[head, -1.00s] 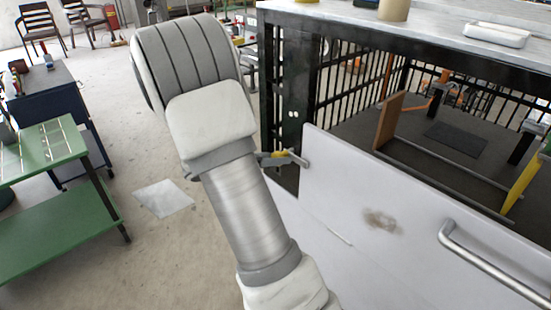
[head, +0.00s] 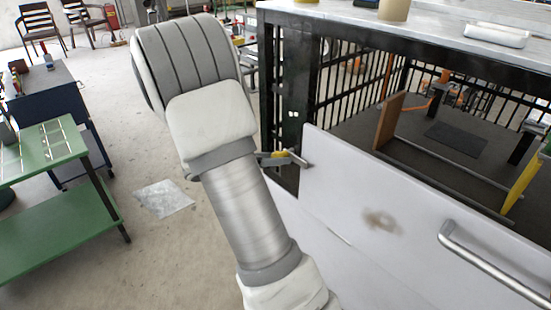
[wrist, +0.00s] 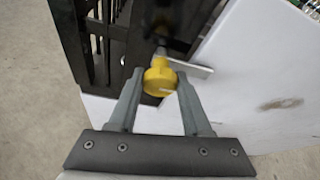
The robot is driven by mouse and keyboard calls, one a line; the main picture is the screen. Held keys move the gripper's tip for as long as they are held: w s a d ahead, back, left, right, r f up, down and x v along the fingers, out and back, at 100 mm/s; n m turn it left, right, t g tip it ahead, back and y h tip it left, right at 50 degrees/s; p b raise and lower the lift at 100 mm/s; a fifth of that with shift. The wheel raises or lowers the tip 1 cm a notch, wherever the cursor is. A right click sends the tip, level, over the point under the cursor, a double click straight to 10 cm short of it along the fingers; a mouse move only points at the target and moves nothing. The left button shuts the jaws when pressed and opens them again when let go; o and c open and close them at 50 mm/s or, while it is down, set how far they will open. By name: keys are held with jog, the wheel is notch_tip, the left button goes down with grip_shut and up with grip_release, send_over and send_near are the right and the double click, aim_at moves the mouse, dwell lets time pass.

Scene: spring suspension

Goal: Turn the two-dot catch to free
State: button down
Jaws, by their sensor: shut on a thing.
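The catch has a yellow hub (wrist: 158,78) and a flat metal bar (wrist: 190,68) that points right in the wrist view. My gripper (wrist: 159,88) has its two grey fingers closed around the yellow hub. In the head view the yellow part (head: 279,154) and bar (head: 298,158) show beside the black post, below two white dots (head: 293,114). The bar's end overlaps the upper left corner of the white panel (head: 340,180) in that view. My arm hides much of the hand there. Whether the bar touches the panel is unclear.
The panel has a metal handle (head: 490,268) and a dark smudge. Behind it is a black barred frame with a brown board (head: 389,121) and a yellow bar (head: 522,187).

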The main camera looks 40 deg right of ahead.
jog(key=shift+r+p, duration=0.15)
jog(key=shift+p, duration=0.75)
jog(key=shift+r+n+g+p, duration=0.1)
jog(key=shift+n+g+p, duration=0.2)
jog(key=shift+n+p, duration=0.15)
jog(key=n+p, duration=0.1)
jog(key=p, duration=0.3)
jog(key=shift+r+g, duration=0.1)
jog(key=shift+g, duration=0.2)
jog(key=n+g+p, duration=0.1)
jog(key=p, duration=0.2)
jog(key=n+g+h+p, duration=0.1)
jog(key=n+p, duration=0.1)
jog(key=p, duration=0.1)
jog(key=shift+w+f+p, duration=0.1)
jog(key=shift+f+p, duration=0.1)
jog(key=shift+p, duration=0.15)
jog(key=shift+f+n+g+h+p, duration=0.2)
jog(key=shift+n+g+h+p, duration=0.25)
jog(key=shift+n+p, duration=0.6)
jog(key=shift+f+n+g+h, duration=0.1)
jog(key=shift+n+g+h, duration=0.3)
jog(key=shift+n, duration=0.8)
jog(key=n, duration=0.2)
jog(key=n+h, duration=0.1)
jog(key=n, duration=0.1)
jog(key=shift+f+n+g+h, duration=0.15)
jog(key=shift+n+g+h, duration=0.1)
jog(key=shift+n+g, duration=0.1)
jog(key=shift+n, duration=0.25)
